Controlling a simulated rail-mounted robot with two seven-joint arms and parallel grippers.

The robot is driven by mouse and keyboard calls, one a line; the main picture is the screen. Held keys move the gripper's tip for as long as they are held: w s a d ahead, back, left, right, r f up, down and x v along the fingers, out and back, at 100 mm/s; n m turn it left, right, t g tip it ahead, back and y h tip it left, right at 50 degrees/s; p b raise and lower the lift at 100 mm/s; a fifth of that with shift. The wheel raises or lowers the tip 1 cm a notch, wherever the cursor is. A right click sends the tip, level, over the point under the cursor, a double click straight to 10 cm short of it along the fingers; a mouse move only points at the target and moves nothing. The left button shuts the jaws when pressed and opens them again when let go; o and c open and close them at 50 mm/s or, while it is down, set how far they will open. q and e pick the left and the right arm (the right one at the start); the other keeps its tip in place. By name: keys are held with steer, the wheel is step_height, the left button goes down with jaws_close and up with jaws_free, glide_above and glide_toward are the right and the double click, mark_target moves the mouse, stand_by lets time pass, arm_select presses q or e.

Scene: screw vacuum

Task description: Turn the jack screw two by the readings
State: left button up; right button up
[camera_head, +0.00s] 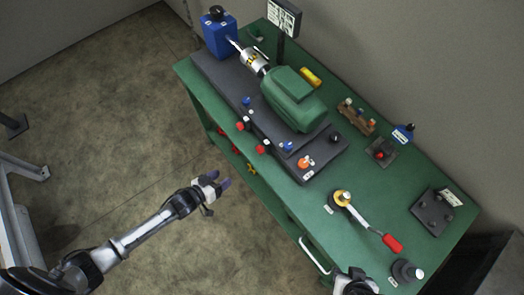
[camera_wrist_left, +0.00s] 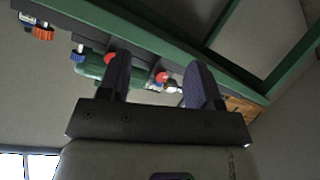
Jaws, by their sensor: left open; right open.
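A green motor (camera_head: 292,98) with a silver coupling (camera_head: 255,61) sits on a dark base plate (camera_head: 222,80) on the green bench. Red knobs (camera_head: 240,126) (camera_head: 261,149) stick out at the plate's front side. Blue knobs (camera_head: 246,101) (camera_head: 288,146) and an orange knob (camera_head: 305,162) are on the plate. I cannot read which screw is two. My left gripper (camera_head: 217,184) is open and empty, in front of the bench and apart from the knobs. In the left wrist view red knobs (camera_wrist_left: 110,57) show beyond its fingers (camera_wrist_left: 158,85). My right gripper (camera_head: 357,274) is partly in view at the bottom edge, open.
A blue box (camera_head: 218,36) stands at the bench's far end, with a display (camera_head: 284,16) on a post. A red-handled wrench (camera_head: 368,222), a dark block (camera_head: 432,210) and a rack (camera_head: 357,117) lie on the bench (camera_head: 330,180). The floor left is mostly clear.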

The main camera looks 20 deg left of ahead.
arm_select(q)
step_height(320, 180, up, 6)
steer(key=d+n+t+h, duration=0.2)
steer(key=n+t+h, duration=0.1)
steer(key=h, duration=0.1)
glide_toward(261, 148)
steer(key=x, duration=0.3)
steer(key=f+x, duration=0.1)
steer(key=x, duration=0.2)
steer(key=shift+w+a+f, duration=0.1)
steer(key=shift+w+a, duration=0.05)
steer(key=shift+w, duration=0.15)
steer(key=shift+b+x, duration=0.3)
steer(key=shift+x, duration=0.5)
steer(key=c, duration=0.9)
steer(key=shift+c, duration=0.2)
